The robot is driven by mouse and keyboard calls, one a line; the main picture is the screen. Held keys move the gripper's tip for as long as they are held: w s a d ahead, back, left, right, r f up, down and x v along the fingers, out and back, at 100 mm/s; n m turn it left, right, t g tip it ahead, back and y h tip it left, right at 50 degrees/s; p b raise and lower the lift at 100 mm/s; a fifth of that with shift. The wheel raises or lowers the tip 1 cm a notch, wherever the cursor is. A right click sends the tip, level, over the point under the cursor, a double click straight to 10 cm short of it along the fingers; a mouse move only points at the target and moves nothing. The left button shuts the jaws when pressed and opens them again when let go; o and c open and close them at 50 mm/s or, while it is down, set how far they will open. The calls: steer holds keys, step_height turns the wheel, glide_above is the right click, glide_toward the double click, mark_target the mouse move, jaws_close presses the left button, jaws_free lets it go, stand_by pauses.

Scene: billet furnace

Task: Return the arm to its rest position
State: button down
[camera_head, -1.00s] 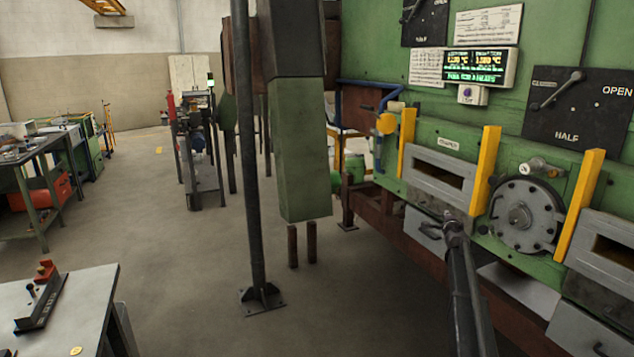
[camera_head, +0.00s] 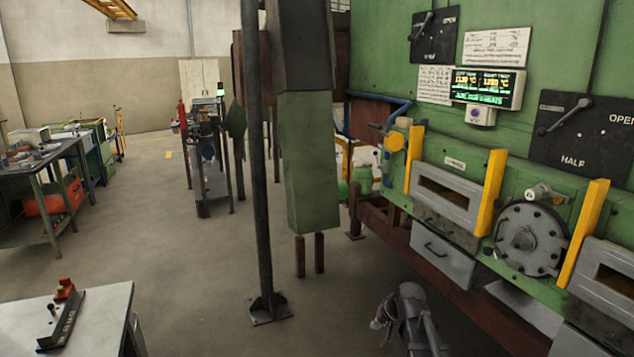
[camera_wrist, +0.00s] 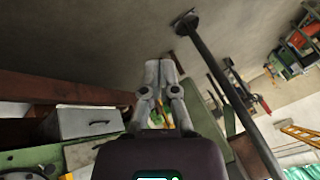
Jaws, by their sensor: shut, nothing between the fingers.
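My gripper shows in the wrist view (camera_wrist: 161,72), its two grey fingers side by side with the tips together and nothing held between them. The fingers point out over bare grey floor. In the head view my dark arm (camera_head: 408,318) shows at the bottom centre, low over the floor and left of the furnace's front. It appears apart from the furnace there; the fingertips cannot be made out clearly in that view.
The green furnace front (camera_head: 470,165) with slotted doors, yellow posts and a grey drawer (camera_head: 437,250) stands right. A dark pole (camera_head: 258,180) and a hanging green column (camera_head: 310,160) stand left of my arm. A table (camera_head: 105,305) is at lower left. Floor between is clear.

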steer(key=s+n+g+h+p, duration=0.2)
steer(key=s+g+h, duration=0.1)
steer(key=s, duration=1.4)
steer(key=shift+s+r+g+h, duration=0.25)
steer(key=shift+s+g+h, duration=0.05)
steer(key=shift+g, duration=0.6)
